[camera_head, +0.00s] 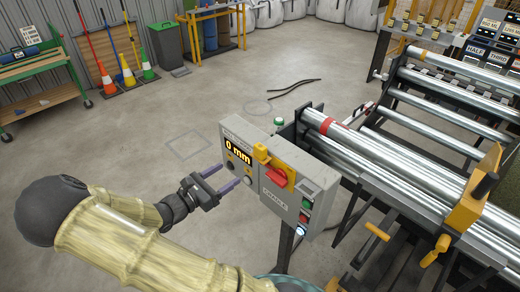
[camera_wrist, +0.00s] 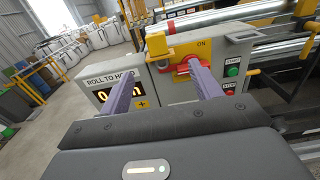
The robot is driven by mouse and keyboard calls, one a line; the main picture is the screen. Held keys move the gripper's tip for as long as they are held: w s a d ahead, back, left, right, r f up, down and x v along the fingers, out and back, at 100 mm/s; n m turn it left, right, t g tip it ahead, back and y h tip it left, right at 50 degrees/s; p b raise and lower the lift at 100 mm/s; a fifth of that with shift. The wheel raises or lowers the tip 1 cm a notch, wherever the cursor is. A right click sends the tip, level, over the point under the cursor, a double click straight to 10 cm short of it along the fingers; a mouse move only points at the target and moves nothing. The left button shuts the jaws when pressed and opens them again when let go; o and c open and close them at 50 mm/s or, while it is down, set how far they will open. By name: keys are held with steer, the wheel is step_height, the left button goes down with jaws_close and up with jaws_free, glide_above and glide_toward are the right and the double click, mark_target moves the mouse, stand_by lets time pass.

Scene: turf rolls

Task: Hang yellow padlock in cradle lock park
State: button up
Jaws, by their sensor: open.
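A small yellow block that looks like the yellow padlock (camera_head: 261,153) sits at the upper left of the red rotary switch (camera_head: 276,178) on the grey control box (camera_head: 318,185). In the wrist view the padlock (camera_wrist: 158,46) is beside the red switch handle (camera_wrist: 184,66); its shackle is not clear. I cannot pick out the cradle lock park for certain. My gripper (camera_head: 230,175) is open and empty, just left of the box front. In the wrist view its purple fingers (camera_wrist: 160,75) point at the box, below the padlock and switch, apart from the padlock.
The box carries a lit display (camera_head: 238,150), a CRADLE label (camera_head: 274,200) and green and red buttons. Steel rollers (camera_head: 400,150) and a yellow bracket (camera_head: 474,195) stand at the right. Floor left of the box is clear. Cones (camera_head: 127,72) and a green bin (camera_head: 167,45) are far back.

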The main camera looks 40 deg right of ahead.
steer(key=shift+d, duration=0.15)
steer(key=p, duration=0.4)
glide_toward(265, 148)
steer(key=d, duration=0.2)
steer(key=w+d+f, duration=0.1)
steer(key=d, duration=0.2)
steer(key=shift+w+d+f, duration=0.2)
steer(key=shift+d+f, duration=0.1)
steer(key=shift+f, duration=0.05)
steer(key=shift+d+f, duration=0.1)
steer(key=shift+d, duration=0.2)
steer(key=shift+w+d+p, duration=0.1)
steer(key=shift+d+p, duration=0.15)
steer(key=shift+p, duration=0.1)
steer(key=d, duration=0.1)
steer(key=d+p, duration=0.1)
steer(key=d, duration=0.1)
steer(key=d+p, duration=0.1)
steer(key=shift+w+d+f, duration=0.1)
steer(key=shift+w+d, duration=0.2)
steer(key=shift+w, duration=0.1)
